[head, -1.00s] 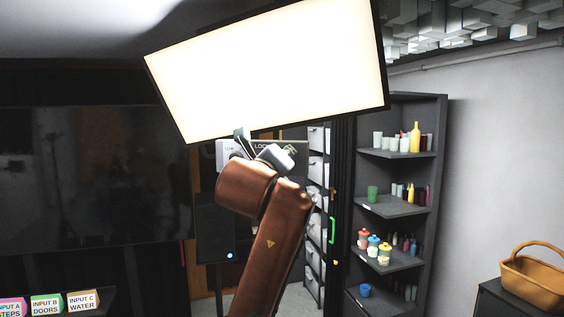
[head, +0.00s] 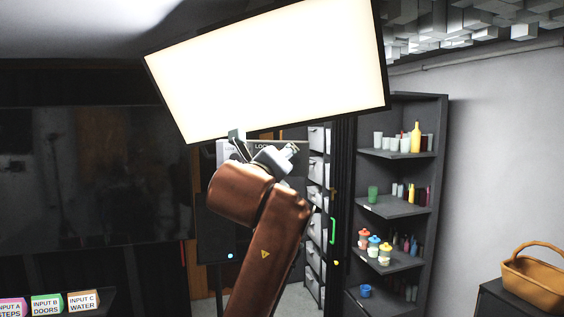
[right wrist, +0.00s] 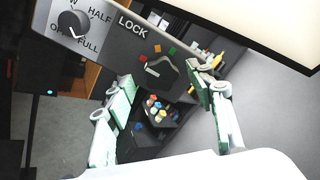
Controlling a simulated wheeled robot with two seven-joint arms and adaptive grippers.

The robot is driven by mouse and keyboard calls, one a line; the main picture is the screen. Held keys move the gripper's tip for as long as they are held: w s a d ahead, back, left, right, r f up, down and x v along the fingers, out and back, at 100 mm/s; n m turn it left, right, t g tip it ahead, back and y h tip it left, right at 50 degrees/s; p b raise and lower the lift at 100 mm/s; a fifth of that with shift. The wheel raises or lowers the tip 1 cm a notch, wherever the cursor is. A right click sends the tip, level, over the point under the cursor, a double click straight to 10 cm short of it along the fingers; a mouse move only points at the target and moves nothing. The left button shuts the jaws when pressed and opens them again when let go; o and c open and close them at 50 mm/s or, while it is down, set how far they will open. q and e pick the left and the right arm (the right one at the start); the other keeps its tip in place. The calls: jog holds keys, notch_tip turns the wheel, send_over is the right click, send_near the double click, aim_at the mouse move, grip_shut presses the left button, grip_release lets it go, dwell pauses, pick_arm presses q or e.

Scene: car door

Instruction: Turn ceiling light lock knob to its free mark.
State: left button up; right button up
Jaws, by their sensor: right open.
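The ceiling light (head: 270,70) is a bright tilted panel in the head view. The grey control plate (head: 262,145) sits under its lower edge, partly hidden by my right gripper (head: 264,145). In the right wrist view the plate (right wrist: 112,45) shows a dial (right wrist: 73,23) marked OFF, HALF and FULL. Beside it, by the word LOCK, is the dark lock knob (right wrist: 163,74) with a white pointer line toward the left. Orange, red and green marks lie around the knob's upper side. My right gripper (right wrist: 163,80) is open, its fingers on either side of the knob in this view; contact is unclear.
A dark corner shelf (head: 400,205) with cups and bottles stands to the right. A basket (head: 535,280) sits at the lower right. A large dark screen (head: 90,180) is at the left. Labelled boxes (head: 47,304) are at the lower left.

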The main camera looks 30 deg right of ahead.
jog(key=v, duration=0.9)
jog(key=shift+s+a, duration=0.2)
jog(key=shift+s, duration=0.05)
